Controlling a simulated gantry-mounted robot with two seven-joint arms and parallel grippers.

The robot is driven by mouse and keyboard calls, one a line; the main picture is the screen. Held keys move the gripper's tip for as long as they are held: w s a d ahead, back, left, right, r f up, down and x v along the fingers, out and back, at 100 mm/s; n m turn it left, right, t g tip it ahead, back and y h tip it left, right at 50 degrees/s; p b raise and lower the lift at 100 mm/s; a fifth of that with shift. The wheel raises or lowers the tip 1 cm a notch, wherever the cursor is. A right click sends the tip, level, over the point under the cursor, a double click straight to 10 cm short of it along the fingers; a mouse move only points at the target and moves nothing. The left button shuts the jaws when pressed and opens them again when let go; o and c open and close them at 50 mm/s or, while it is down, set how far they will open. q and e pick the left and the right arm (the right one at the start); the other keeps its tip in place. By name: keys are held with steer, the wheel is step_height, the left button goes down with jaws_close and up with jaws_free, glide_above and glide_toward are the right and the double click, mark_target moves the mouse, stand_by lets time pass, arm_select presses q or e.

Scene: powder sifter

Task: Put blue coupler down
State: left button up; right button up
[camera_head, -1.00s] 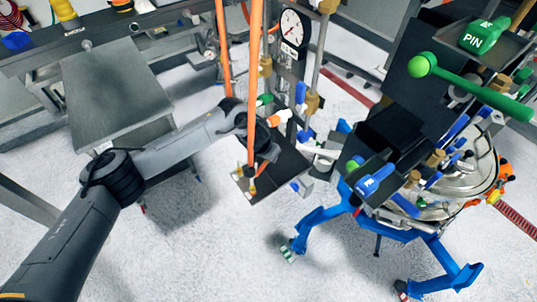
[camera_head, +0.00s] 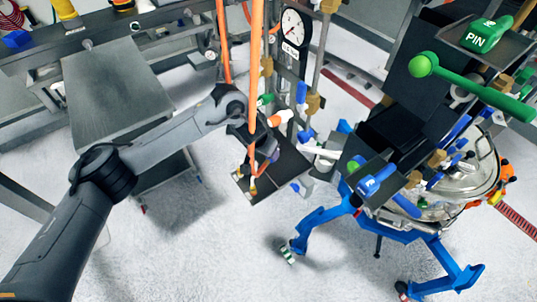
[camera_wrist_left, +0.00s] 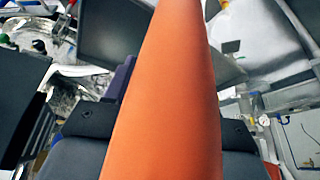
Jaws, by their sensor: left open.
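Several blue parts show in the head view, and I cannot tell which is the coupler. One labelled blue piece (camera_head: 377,180) lies on the dark boxes of the sifter stand. A small blue piece (camera_head: 303,92) is by the gauge post. My left gripper (camera_head: 262,150) is near a dark plate (camera_head: 284,160), partly hidden by orange hoses. In the wrist view my left gripper's dark fingers (camera_wrist_left: 160,150) lie to either side of a large orange hose (camera_wrist_left: 160,90), which hides the space between them. A bluish-purple block (camera_wrist_left: 120,78) shows behind it. My right gripper is not in view.
The sifter stand with blue legs (camera_head: 318,219) fills the right side. A round gauge (camera_head: 292,27) stands at the top middle, beside orange hoses (camera_head: 256,60). A grey table (camera_head: 115,95) is at the left. The floor in front is clear.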

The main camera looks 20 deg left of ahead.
arm_select(q)
steer(key=d+v, duration=0.1)
steer(key=v, duration=0.5)
steer(key=s+d+f+m+t+h, duration=0.25)
steer(key=s+d, duration=0.35)
steer(key=d, duration=0.3)
steer(key=s+d+f+m+t+h, duration=0.1)
steer(key=s+d+f+m+h, duration=0.15)
steer(key=s+d, duration=0.45)
steer(key=s+a+f+n+g+y, duration=0.2)
steer(key=s+a+f+y, duration=0.1)
steer(key=s+a, duration=0.7)
steer(key=s+a+f+n+g+y, duration=0.2)
steer(key=s+a+f, duration=0.3)
steer(key=s+a, duration=0.4)
steer(key=shift+s+a+f+n+y+p, duration=0.45)
steer(key=shift+s+n, duration=0.25)
steer(key=shift+s, duration=0.2)
step_height(320, 180, up, 4)
steer(key=p, duration=0.4)
steer(key=shift+d+r, duration=0.1)
steer(key=shift+r, duration=0.1)
